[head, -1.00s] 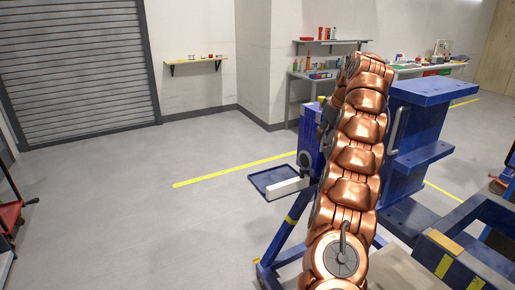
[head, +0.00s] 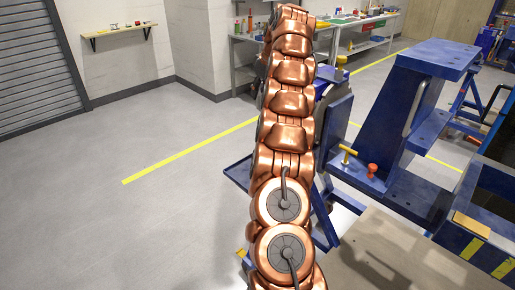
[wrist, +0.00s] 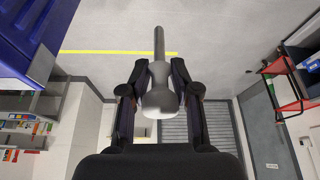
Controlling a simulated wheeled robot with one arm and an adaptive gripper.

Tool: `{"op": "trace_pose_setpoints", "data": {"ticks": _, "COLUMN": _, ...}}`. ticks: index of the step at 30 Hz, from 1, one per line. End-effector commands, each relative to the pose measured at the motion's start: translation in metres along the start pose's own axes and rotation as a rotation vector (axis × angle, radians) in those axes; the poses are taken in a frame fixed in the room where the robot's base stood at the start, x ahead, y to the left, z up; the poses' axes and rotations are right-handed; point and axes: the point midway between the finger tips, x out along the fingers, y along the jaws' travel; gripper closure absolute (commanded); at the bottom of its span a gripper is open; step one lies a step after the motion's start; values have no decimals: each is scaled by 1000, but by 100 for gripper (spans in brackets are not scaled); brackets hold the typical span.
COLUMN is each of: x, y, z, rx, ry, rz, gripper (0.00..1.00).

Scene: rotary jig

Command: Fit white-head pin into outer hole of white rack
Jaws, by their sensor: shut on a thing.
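In the wrist view my gripper (wrist: 161,80) is shut on the white-head pin (wrist: 160,98). The pin's rounded white head is towards the palm, and its grey shaft points away beyond the fingertips, apart from any surface. In the head view my copper arm hides the gripper and the pin. A white bar, which may be the white rack, shows only in part (head: 347,201) just right of my arm, by the blue tray (head: 236,172). Its holes cannot be seen.
A yellow-headed pin (head: 348,153) and a red-headed pin (head: 372,169) stand on the blue jig (head: 410,190) at right. A grey bench top (head: 385,262) lies in front. Open floor (head: 140,220) with a yellow line is at left.

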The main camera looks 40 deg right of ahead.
Motion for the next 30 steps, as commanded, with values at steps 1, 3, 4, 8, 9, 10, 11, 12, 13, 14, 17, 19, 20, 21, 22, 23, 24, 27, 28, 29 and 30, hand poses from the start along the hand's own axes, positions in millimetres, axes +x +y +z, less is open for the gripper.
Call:
{"op": "trace_pose_setpoints", "data": {"ticks": 1, "x": 3, "y": 1, "z": 2, "rx": 16, "ry": -1, "rz": 4, "gripper": 100}}
{"op": "trace_pose_setpoints", "data": {"ticks": 3, "x": 9, "y": 2, "z": 5, "rx": 38, "ry": -2, "rz": 12, "gripper": 100}}
{"op": "trace_pose_setpoints", "data": {"ticks": 4, "x": 10, "y": 4, "z": 6, "rx": 48, "ry": -1, "rz": 18, "gripper": 100}}
{"op": "trace_pose_setpoints", "data": {"ticks": 8, "x": 23, "y": 6, "z": 13, "rx": 91, "ry": -2, "rz": 35, "gripper": 100}}
{"op": "trace_pose_setpoints", "data": {"ticks": 9, "x": 27, "y": 6, "z": 16, "rx": 104, "ry": -3, "rz": 37, "gripper": 100}}
{"op": "trace_pose_setpoints", "data": {"ticks": 10, "x": 29, "y": 6, "z": 18, "rx": 114, "ry": -2, "rz": 42, "gripper": 100}}
{"op": "trace_pose_setpoints", "data": {"ticks": 11, "x": 32, "y": 6, "z": 19, "rx": 122, "ry": -1, "rz": 48, "gripper": 100}}
{"op": "trace_pose_setpoints", "data": {"ticks": 12, "x": 36, "y": 5, "z": 23, "rx": 134, "ry": -3, "rz": 51, "gripper": 100}}
{"op": "trace_pose_setpoints", "data": {"ticks": 13, "x": 38, "y": 5, "z": 25, "rx": 144, "ry": -2, "rz": 56, "gripper": 100}}
{"op": "trace_pose_setpoints", "data": {"ticks": 14, "x": 40, "y": 5, "z": 27, "rx": 153, "ry": -1, "rz": 61, "gripper": 100}}
{"op": "trace_pose_setpoints", "data": {"ticks": 17, "x": 51, "y": 2, "z": 36, "rx": 181, "ry": -2, "rz": 71, "gripper": 100}}
{"op": "trace_pose_setpoints", "data": {"ticks": 19, "x": 58, "y": -1, "z": 42, "rx": 200, "ry": -3, "rz": 78, "gripper": 100}}
{"op": "trace_pose_setpoints", "data": {"ticks": 20, "x": 60, "y": -2, "z": 45, "rx": 207, "ry": -1, "rz": 83, "gripper": 100}}
{"op": "trace_pose_setpoints", "data": {"ticks": 21, "x": 64, "y": -4, "z": 49, "rx": 217, "ry": -2, "rz": 87, "gripper": 100}}
{"op": "trace_pose_setpoints", "data": {"ticks": 22, "x": 67, "y": -6, "z": 52, "rx": 225, "ry": -3, "rz": 88, "gripper": 100}}
{"op": "trace_pose_setpoints", "data": {"ticks": 23, "x": 70, "y": -8, "z": 55, "rx": 231, "ry": -2, "rz": 92, "gripper": 100}}
{"op": "trace_pose_setpoints", "data": {"ticks": 24, "x": 75, "y": -10, "z": 60, "rx": 240, "ry": -2, "rz": 96, "gripper": 100}}
{"op": "trace_pose_setpoints", "data": {"ticks": 27, "x": 83, "y": -17, "z": 71, "rx": 262, "ry": -1, "rz": 106, "gripper": 100}}
{"op": "trace_pose_setpoints", "data": {"ticks": 28, "x": 86, "y": -20, "z": 75, "rx": 268, "ry": -3, "rz": 107, "gripper": 100}}
{"op": "trace_pose_setpoints", "data": {"ticks": 29, "x": 88, "y": -23, "z": 78, "rx": 274, "ry": -3, "rz": 110, "gripper": 100}}
{"op": "trace_pose_setpoints", "data": {"ticks": 30, "x": 92, "y": -26, "z": 83, "rx": 282, "ry": -1, "rz": 114, "gripper": 100}}
